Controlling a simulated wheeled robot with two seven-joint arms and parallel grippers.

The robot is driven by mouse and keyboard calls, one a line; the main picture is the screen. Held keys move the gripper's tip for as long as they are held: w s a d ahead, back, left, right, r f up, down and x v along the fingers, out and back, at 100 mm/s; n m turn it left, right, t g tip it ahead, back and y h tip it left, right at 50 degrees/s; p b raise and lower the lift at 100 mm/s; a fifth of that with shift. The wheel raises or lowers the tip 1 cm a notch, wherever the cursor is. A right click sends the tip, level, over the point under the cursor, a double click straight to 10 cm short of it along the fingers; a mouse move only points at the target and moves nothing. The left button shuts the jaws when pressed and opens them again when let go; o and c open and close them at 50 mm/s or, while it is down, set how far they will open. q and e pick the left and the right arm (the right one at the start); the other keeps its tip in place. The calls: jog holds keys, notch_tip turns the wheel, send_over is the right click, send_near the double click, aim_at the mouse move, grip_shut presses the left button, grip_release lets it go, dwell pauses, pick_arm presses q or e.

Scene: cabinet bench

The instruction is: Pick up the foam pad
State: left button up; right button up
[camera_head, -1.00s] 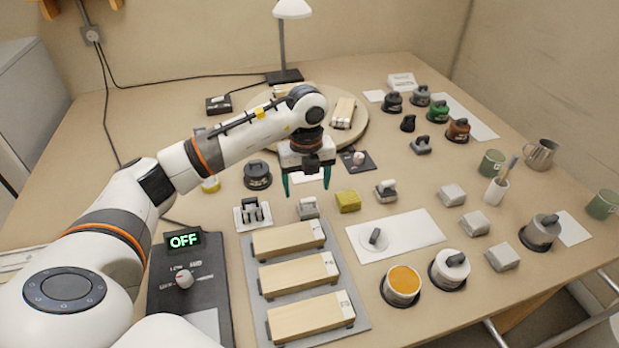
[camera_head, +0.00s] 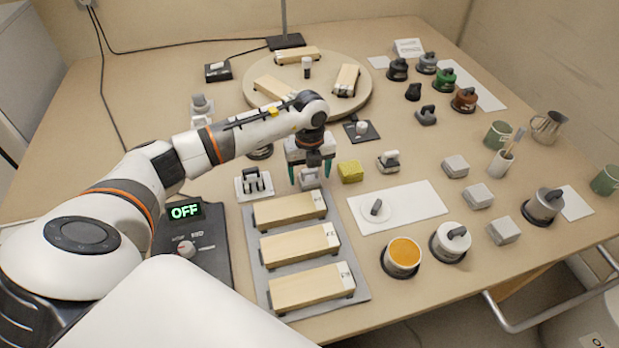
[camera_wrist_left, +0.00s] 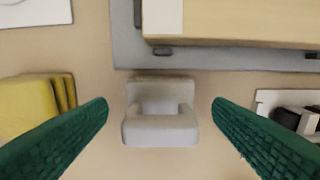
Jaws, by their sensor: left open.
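A small light grey block with a raised grip, which I take for the foam pad, lies on the bench; it shows in the left wrist view (camera_wrist_left: 160,128). In the head view it is partly hidden behind my left gripper (camera_head: 310,179). The gripper is open and points down. Its two green fingers stand on either side of the block, with a gap on each side in the left wrist view, and it holds nothing. I cannot tell how far the fingertips are above the bench. My right gripper is not in view.
A yellow pad (camera_head: 350,171) lies close to the right of the gripper. A grey tray (camera_head: 334,218) with wooden blocks lies just in front. A white switch-like fixture (camera_head: 254,184) stands to the left. Several grey blocks, including one (camera_head: 455,166), lie farther right.

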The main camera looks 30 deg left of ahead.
pick_arm(q)
jog(key=shift+f, duration=0.9)
jog(key=shift+c, duration=0.5)
jog(key=c, duration=1)
jog(key=shift+o, duration=0.2)
jog(key=shift+r, duration=0.1)
notch_tip(320, 180, up, 10)
